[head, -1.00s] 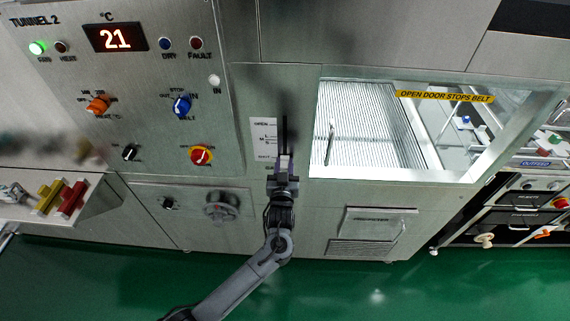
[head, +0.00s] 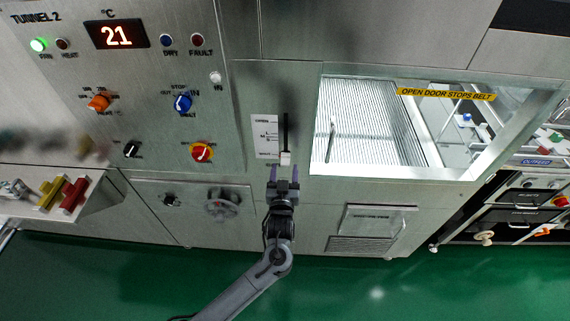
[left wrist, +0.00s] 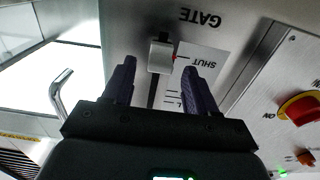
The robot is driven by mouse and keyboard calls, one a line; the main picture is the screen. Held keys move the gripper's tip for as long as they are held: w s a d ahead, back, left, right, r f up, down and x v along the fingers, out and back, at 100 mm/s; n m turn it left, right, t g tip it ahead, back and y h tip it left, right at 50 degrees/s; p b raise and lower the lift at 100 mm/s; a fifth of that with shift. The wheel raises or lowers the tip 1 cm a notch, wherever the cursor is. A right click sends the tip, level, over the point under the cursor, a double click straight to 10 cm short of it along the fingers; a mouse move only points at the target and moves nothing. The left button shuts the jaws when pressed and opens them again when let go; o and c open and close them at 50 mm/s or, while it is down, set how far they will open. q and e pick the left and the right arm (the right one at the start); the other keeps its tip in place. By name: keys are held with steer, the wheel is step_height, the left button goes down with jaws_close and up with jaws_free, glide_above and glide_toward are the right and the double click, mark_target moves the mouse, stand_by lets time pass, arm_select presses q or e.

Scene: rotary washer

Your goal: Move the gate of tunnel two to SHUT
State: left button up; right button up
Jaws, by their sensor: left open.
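The gate of tunnel two is a pale slider knob (head: 285,158) on a dark vertical slot (head: 286,130) beside a white scale label (head: 265,137). The knob sits at the lower end of the slot. In the left wrist view, which is upside down, the knob (left wrist: 160,55) has a red pointer beside the SHUT mark (left wrist: 203,62). My left gripper (head: 284,169) is open just below the knob. In the left wrist view its two dark fingers (left wrist: 160,68) stand apart either side of the knob's line, with no visible contact. My right gripper is not in view.
The TUNNEL 2 control panel (head: 140,125) with knobs and a red-yellow switch (head: 201,153) is left of the slot. A framed glass door (head: 375,125) with a handle is close on the right. Red and yellow handles (head: 70,198) are far left.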

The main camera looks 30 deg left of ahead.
arm_select(q)
steer(key=v, duration=0.7)
steer(key=shift+s, duration=0.1)
